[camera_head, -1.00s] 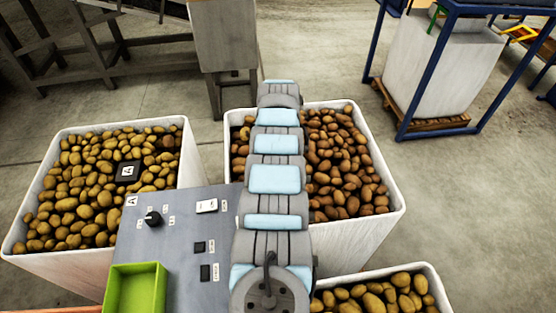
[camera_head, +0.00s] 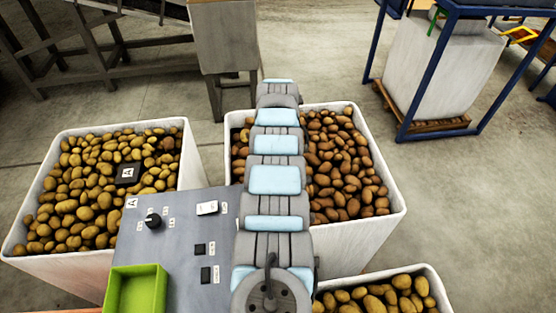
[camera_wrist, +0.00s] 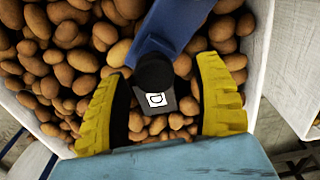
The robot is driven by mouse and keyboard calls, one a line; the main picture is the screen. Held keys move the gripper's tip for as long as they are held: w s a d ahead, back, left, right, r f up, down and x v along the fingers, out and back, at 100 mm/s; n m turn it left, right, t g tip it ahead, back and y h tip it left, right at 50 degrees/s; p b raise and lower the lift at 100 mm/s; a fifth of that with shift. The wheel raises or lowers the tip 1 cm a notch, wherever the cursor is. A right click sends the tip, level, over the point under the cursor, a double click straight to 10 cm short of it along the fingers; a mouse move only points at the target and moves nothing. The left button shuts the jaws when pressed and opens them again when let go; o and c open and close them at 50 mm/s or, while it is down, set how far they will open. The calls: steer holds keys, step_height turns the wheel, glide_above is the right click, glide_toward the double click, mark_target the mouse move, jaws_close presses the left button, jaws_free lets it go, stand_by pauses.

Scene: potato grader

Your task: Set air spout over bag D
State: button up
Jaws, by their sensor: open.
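In the wrist view, my gripper (camera_wrist: 163,70) is open, its two yellow fingers apart on either side of a black round knob (camera_wrist: 154,72). The knob sits at the end of a dark blue bar (camera_wrist: 172,28), perhaps the air spout. Just beyond the knob is a small dark plate marked D (camera_wrist: 156,100), above reddish-brown potatoes. The pale bag wall (camera_wrist: 259,70) shows at the right. I cannot tell whether the fingers touch the knob. In the head view my arm hides the gripper and part of a bag of reddish potatoes (camera_head: 370,237).
A potato bag (camera_head: 62,265) with a plate marked A (camera_head: 128,173) stands at left. A grey control panel (camera_head: 180,265) with a black dial and a green tray (camera_head: 137,290) are in front. Another potato bag (camera_head: 435,283) is at lower right. A blue frame (camera_head: 432,135) stands at upper right.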

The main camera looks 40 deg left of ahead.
step_height(320, 180, up, 11)
steer(key=shift+r, duration=0.15)
stand_by(0.7)
